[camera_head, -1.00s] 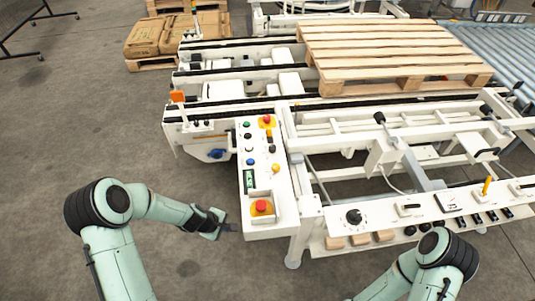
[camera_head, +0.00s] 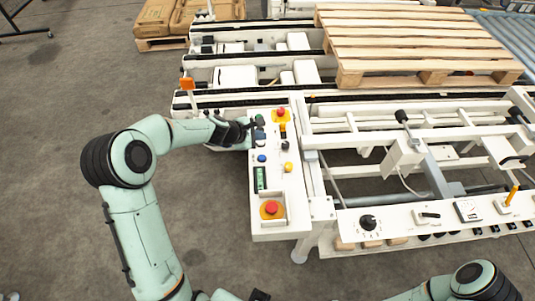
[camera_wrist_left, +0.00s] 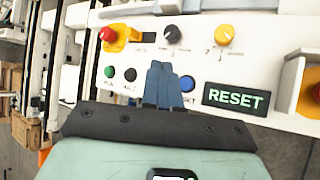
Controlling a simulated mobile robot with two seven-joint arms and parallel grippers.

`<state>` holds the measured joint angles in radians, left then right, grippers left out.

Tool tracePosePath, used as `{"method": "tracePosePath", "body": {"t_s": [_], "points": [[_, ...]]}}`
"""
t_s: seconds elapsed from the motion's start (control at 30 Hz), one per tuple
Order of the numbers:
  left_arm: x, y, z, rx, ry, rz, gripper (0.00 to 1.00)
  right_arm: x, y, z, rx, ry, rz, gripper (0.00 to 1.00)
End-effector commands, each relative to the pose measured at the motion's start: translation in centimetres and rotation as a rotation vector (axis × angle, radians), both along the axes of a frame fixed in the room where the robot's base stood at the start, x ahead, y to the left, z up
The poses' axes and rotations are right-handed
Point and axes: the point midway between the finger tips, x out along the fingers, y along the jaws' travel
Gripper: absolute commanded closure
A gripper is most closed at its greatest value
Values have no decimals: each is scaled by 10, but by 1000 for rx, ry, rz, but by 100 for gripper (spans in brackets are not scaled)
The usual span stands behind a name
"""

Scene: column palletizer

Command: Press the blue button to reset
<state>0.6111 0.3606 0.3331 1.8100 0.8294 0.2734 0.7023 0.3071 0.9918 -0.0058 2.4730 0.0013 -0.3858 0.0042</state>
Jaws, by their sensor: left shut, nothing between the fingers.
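The blue button (camera_head: 262,158) is on the white control panel (camera_head: 287,205), just above the lit green RESET display (camera_head: 260,180). In the left wrist view the blue button (camera_wrist_left: 187,84) is beside the fingertips and partly covered by them. My left gripper (camera_head: 257,124) is shut and empty over the upper left part of the panel, farther up the button row than the blue button. In the wrist view its blue-grey fingertips (camera_wrist_left: 164,72) cover another part of that row; contact cannot be told. My right gripper is not in view; only its arm shows at the lower right.
Green (camera_wrist_left: 109,72) and black (camera_wrist_left: 130,74) buttons share the row. A red emergency stop (camera_head: 271,208) is low on the panel, another red button (camera_head: 281,113) at its top. Knobs stand beside the row. A wooden pallet (camera_head: 410,45) lies behind. Floor left is clear.

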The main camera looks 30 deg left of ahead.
Motion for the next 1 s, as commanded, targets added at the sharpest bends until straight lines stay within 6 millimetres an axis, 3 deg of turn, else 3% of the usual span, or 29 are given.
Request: {"method": "tracePosePath", "body": {"t_s": [0.47,1.0], "points": [[-1,0,-8,1,2,-1,100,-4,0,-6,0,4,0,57],[-1,0,-78,2,2,-1,100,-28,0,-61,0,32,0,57]]}}
